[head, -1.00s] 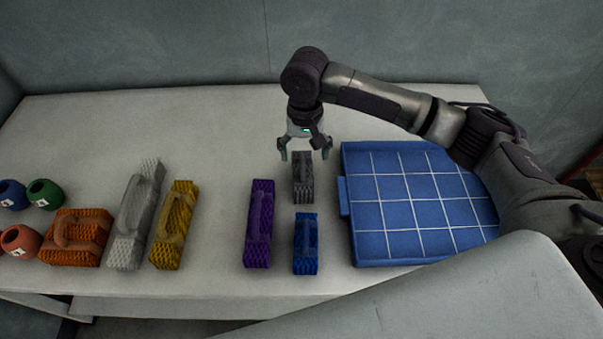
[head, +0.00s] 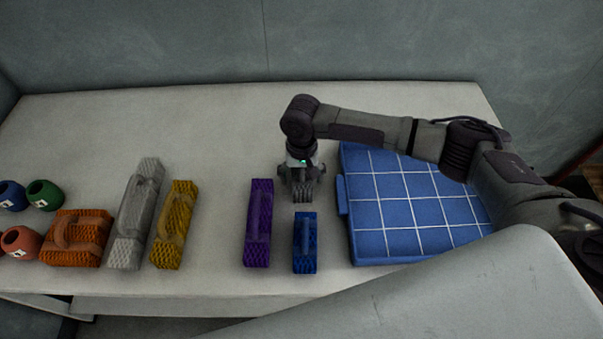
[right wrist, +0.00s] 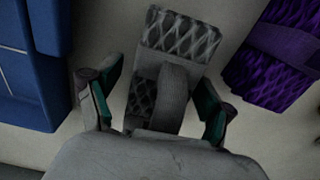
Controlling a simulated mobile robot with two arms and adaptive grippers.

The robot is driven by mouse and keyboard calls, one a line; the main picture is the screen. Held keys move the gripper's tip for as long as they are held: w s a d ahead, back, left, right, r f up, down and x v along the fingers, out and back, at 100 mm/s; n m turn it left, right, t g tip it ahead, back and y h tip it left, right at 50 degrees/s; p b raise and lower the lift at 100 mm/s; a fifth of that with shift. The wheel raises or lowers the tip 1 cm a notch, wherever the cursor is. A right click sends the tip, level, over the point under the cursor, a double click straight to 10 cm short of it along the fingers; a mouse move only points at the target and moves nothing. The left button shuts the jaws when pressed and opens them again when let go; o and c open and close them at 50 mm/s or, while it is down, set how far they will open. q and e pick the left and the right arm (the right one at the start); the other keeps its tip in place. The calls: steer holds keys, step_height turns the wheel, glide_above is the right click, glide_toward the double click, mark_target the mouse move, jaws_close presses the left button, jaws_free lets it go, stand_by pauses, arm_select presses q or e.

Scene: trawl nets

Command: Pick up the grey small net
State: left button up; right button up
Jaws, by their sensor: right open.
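The grey small net (right wrist: 179,38) is a dark grey mesh block with a handle strap on top. In the right wrist view it lies between the two fingers of my right gripper (right wrist: 153,103), which is open with a finger on either side of it. Gaps show between the fingers and the net. In the head view my right gripper (head: 302,194) points down over the net and hides nearly all of it. My left gripper is not in view.
A purple net (head: 258,223) and a small blue net (head: 305,243) stand close by. A blue gridded tray (head: 345,235) is at the right. Yellow (head: 174,225), light grey (head: 137,215) and orange (head: 76,238) nets and several round pots (head: 45,194) are at the left. The table's back is clear.

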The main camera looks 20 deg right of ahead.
steer(key=c, duration=1.2)
steer(key=shift+c, duration=0.7)
steer(key=shift+r, duration=0.15)
